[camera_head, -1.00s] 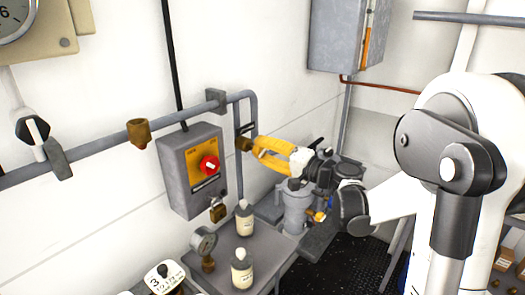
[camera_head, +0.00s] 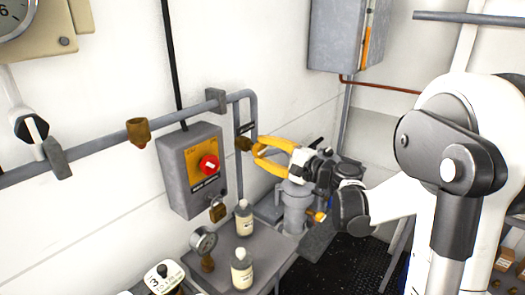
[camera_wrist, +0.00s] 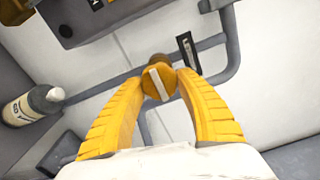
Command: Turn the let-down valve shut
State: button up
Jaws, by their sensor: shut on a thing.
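The let-down valve is a small brass fitting (camera_head: 243,144) on the vertical grey pipe, right of the red-switch box. In the wrist view its round yellow-brown knob (camera_wrist: 158,80) faces me, with a pale bar slanting across its face. My gripper (camera_head: 257,147) has yellow fingers that reach to the valve from the right. In the wrist view the fingertips of my gripper (camera_wrist: 161,84) are shut on the knob, one on each side. The fingers partly hide the knob's sides.
A dark label (camera_wrist: 188,52) is beside the valve.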

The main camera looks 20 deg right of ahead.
jog(key=o, duration=1.2)
jog(key=v, duration=1.2)
